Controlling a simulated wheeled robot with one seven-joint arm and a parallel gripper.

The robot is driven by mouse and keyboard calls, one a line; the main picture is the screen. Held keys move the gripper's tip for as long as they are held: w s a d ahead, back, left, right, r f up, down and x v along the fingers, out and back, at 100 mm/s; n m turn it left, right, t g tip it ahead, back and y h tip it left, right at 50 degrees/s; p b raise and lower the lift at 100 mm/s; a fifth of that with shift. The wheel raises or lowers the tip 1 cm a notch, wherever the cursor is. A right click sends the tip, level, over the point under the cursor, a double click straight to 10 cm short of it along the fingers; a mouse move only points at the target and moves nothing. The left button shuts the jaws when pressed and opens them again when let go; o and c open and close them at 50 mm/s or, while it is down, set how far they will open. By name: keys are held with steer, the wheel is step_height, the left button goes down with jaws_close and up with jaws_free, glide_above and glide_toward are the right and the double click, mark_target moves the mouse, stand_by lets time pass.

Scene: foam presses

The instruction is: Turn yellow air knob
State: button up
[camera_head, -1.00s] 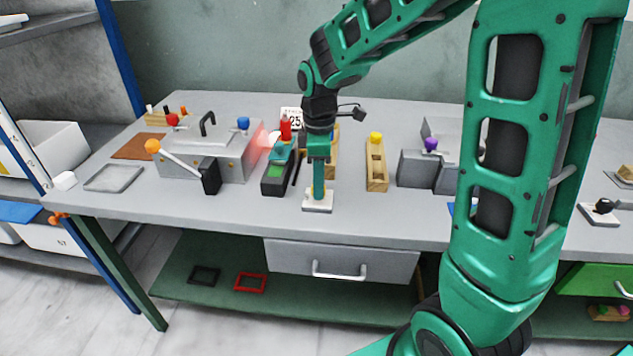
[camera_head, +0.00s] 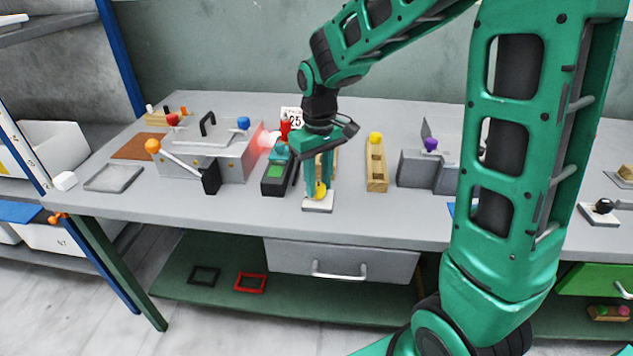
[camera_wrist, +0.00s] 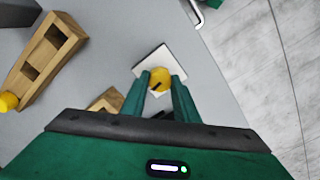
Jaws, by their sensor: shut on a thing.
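The yellow air knob (camera_head: 320,190) sits on a small white square base plate (camera_head: 318,206) near the front edge of the table. My gripper (camera_head: 319,190) points straight down over it, with its two green fingers on either side of the knob. In the wrist view the yellow knob (camera_wrist: 160,79) shows between the fingertips (camera_wrist: 160,80), with a dark mark on its face. The fingers are shut on the knob. Part of the knob is hidden by the fingers in the head view.
A wooden block with a yellow ball (camera_head: 376,160) stands right of my gripper. A black and green device (camera_head: 276,177) stands close on the left. A press with an orange-tipped lever (camera_head: 180,160) is farther left. A grey drawer (camera_head: 342,262) hangs below.

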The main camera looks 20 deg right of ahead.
mark_target(318, 185)
steer(key=shift+w+r+m, duration=0.15)
steer(key=shift+w+m, duration=0.1)
steer(key=shift+m, duration=0.75)
steer(key=o, duration=1)
steer(key=shift+c, duration=0.2)
steer(key=shift+o, duration=0.5)
steer(key=shift+s, duration=0.1)
step_height(318, 185, up, 11)
steer(key=shift+f, duration=0.2)
